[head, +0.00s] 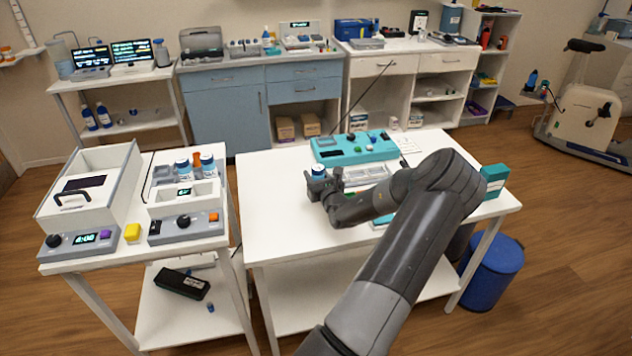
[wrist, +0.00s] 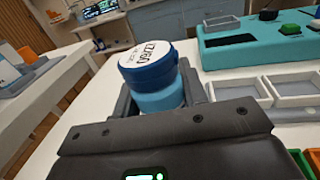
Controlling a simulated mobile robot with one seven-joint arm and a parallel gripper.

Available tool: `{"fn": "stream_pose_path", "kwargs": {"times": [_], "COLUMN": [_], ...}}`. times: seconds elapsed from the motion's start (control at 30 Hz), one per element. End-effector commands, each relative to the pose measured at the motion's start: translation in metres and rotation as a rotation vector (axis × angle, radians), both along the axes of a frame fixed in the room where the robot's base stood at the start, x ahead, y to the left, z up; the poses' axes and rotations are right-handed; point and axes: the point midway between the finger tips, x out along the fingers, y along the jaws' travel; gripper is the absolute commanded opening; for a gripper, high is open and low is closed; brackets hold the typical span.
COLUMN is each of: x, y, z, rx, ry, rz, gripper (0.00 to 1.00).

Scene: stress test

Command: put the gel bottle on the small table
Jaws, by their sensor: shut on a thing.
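My gripper (head: 320,184) is shut on a small blue bottle, which I take to be the gel bottle (head: 318,171). In the wrist view the bottle (wrist: 160,98) stands between the fingers, with a dark blue cap and a white printed top; its lower part is hidden. The gripper is over the left part of the large white table (head: 275,205), and I cannot tell if the bottle touches its top. A smaller white table (head: 135,254) stands to the left, across a narrow gap, crowded with devices.
A teal device (head: 355,148) and grey trays (wrist: 285,88) lie near my gripper. The large table's front left is bare.

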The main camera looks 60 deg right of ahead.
Motion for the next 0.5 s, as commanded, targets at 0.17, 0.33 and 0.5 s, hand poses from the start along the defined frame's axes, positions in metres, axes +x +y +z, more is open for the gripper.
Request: {"fn": "stream_pose_path", "kwargs": {"times": [0.17, 0.33, 0.5], "x": [-0.001, 0.0, 0.0], "y": [0.0, 0.0, 0.0], "z": [-0.021, -0.025, -0.025], "rx": [0.003, 0.0, -0.001], "ry": [-0.002, -0.002, -0.001], "rz": [-0.001, 0.0, 0.0], "gripper": [0.1, 0.1, 0.1]}}
